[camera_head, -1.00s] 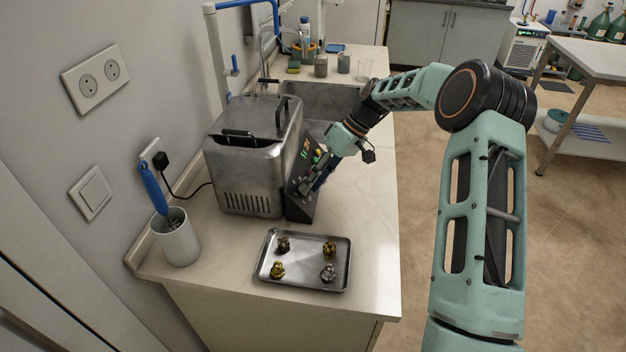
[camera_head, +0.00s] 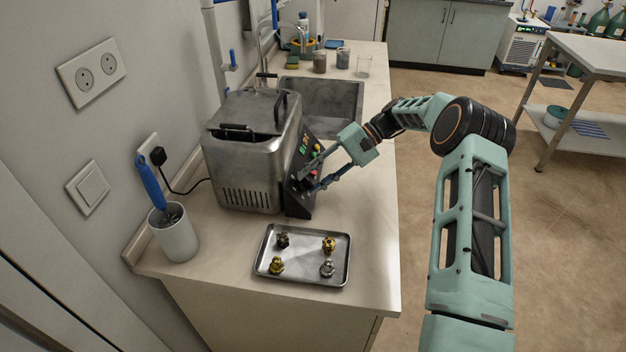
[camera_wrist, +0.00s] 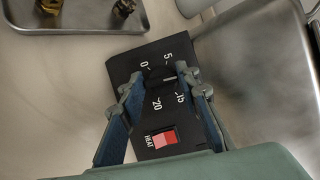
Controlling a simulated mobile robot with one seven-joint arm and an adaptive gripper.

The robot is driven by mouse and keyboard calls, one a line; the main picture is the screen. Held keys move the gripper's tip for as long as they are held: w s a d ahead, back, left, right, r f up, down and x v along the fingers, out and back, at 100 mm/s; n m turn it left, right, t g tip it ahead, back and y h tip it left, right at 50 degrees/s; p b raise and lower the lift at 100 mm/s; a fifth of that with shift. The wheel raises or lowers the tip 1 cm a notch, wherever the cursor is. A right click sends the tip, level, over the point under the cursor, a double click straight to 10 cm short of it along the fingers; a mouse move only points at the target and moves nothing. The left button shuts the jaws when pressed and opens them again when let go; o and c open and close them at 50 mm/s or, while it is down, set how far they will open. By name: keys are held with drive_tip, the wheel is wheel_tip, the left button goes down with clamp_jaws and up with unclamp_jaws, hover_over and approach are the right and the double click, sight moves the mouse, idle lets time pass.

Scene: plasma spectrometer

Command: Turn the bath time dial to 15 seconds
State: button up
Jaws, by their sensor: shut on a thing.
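The bath time dial (camera_wrist: 158,73) is a black knob on a dark sloped control panel (camera_head: 300,205). In the wrist view the marks 0, 5, 15 and 20 show around it. A small light line shows near the knob, but I cannot tell clearly which mark its pointer faces. My gripper (camera_wrist: 152,80) has its two blue-padded fingers on opposite sides of the knob, shut on it. In the head view my gripper (camera_head: 313,184) reaches the panel from the right. The fingers partly hide the dial's scale.
A red HEAT switch (camera_wrist: 165,140) sits on the panel close to the fingers. The metal bath (camera_head: 245,165) stands behind the panel. A metal tray (camera_head: 300,283) with several small parts lies in front. The counter to the right is clear.

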drive_tip(key=m+y, duration=0.1)
drive_tip(key=m, duration=0.2)
drive_tip(key=m+t+y, duration=0.1)
drive_tip(key=m, duration=0.2)
drive_tip(key=shift+d+f+b, duration=0.1)
drive_tip(key=shift+b, duration=0.2)
drive_tip(key=m+t+y, duration=0.1)
drive_tip(key=m, duration=0.2)
drive_tip(key=m+t+y, duration=0.1)
drive_tip(key=m, duration=0.2)
drive_tip(key=shift+s, duration=0.1)
drive_tip(key=o, duration=1.2)
drive_tip(key=shift+c, duration=0.2)
drive_tip(key=v, duration=1.2)
drive_tip(key=shift+s, duration=0.15)
